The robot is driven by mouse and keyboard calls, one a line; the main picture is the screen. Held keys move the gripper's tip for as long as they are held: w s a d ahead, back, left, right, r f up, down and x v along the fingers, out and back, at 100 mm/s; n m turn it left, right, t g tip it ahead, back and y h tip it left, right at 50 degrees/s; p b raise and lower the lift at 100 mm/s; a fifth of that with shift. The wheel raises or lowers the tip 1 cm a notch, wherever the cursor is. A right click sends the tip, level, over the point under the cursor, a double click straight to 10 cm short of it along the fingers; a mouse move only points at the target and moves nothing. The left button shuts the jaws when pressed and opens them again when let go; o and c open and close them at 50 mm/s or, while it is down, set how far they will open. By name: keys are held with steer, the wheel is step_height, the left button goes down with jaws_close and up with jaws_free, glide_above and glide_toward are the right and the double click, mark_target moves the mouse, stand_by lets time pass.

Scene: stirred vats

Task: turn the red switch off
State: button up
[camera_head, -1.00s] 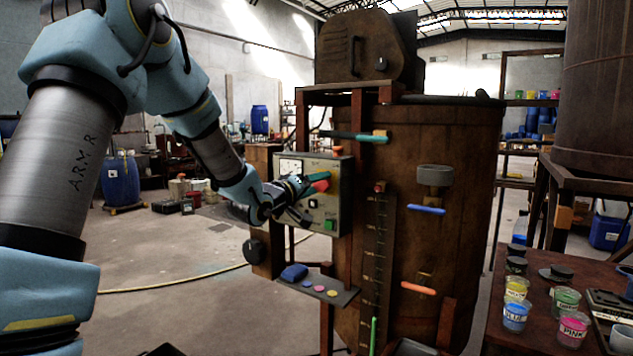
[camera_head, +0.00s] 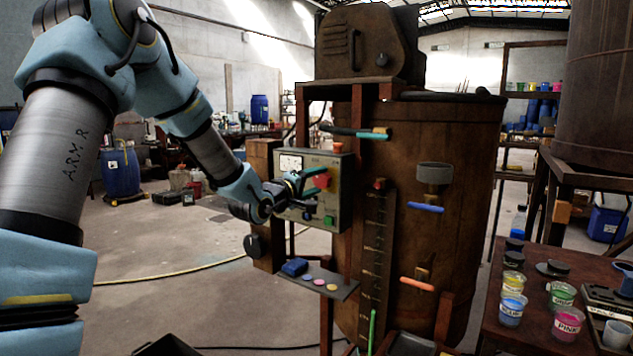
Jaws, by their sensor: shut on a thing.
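The grey control panel (camera_head: 342,180) is mounted on the front of the brown vat. The red switch (camera_head: 323,180) is on the panel's face, right of the white dial. My gripper (camera_head: 316,181) reaches in from the left. Its teal fingers lie above and below the red switch and are shut on it. The fingers hide part of the switch, so its exact setting is hard to read.
A green button (camera_head: 330,221) and a dark blue knob (camera_head: 309,216) sit low on the panel. A shelf (camera_head: 345,291) with a blue block and several coloured buttons juts out below. A table with labelled cups (camera_head: 511,311) stands at the right. Open floor lies left of the vat.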

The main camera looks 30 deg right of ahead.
steer(key=o, duration=1.4)
steer(key=b+v, duration=0.3)
steer(key=v, duration=0.7)
steer(key=shift+s+a, duration=0.15)
steer(key=shift+a, duration=0.25)
